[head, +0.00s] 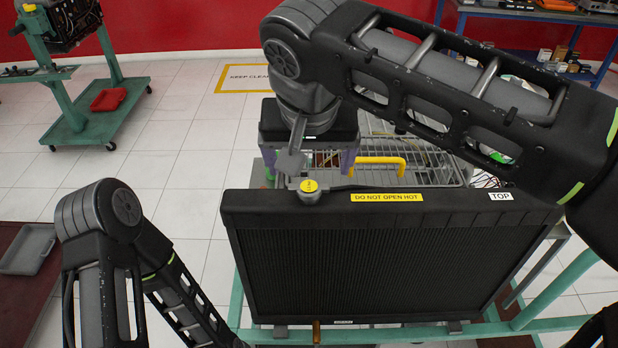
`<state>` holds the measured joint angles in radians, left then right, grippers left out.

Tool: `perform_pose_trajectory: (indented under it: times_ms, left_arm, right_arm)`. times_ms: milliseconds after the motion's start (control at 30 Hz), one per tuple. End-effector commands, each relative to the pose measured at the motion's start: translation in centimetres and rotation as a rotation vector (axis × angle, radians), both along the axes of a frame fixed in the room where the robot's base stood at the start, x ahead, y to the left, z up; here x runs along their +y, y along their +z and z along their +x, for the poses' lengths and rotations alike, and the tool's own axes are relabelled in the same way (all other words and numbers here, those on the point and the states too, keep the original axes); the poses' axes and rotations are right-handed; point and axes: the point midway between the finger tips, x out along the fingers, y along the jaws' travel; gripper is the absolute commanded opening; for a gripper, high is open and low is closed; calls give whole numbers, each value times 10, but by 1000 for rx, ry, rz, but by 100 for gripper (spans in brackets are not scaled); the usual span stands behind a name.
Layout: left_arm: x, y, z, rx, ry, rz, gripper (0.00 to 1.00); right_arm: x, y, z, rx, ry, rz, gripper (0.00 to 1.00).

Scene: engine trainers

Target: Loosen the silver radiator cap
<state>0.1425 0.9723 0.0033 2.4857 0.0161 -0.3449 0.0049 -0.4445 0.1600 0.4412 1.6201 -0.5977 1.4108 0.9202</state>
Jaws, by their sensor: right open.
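The radiator cap (309,187) has a round yellow top over a silver rim. It sits on the top left part of the black radiator (360,260), in the head view. My right gripper (308,163) hangs behind and above the cap in the picture, with purple-grey fingers spread apart. It is open, and I see nothing held between the fingers. The cap appears clear of the fingers. Its neck is mostly hidden. My left arm comes in at the lower left, and its gripper is out of the frame.
The radiator stands on a green frame (237,300) and bears a yellow "DO NOT OPEN HOT" label (387,197). A yellow handle (380,161) and wire rack lie behind it. A green engine stand (75,125) is far left. A grey tray (28,248) lies at left.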

Motion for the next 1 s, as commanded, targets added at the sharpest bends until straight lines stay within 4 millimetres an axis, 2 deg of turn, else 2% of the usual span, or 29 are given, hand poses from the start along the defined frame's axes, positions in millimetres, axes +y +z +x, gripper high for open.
perform_pose_trajectory:
  times_ms: [200,367,500,633,867,1000]
  left_arm:
    - [-2,-25,1,-8,-2,-5,20]
    - [-3,-28,2,-12,-2,-7,20]
    - [-3,-23,2,-11,-1,-7,20]
    - [-3,-22,1,-10,-2,-6,20]
    - [-3,-23,1,-10,-2,-6,20]
    - [-3,-23,1,-10,-2,-6,20]
  right_arm:
    - [0,-28,9,2,-1,1,87]
    - [-1,-49,19,3,0,-1,87]
    - [0,-61,25,2,1,-2,87]
    - [0,-69,28,2,1,0,87]
    - [0,-70,28,1,1,1,87]
    - [0,-69,28,1,1,1,78]
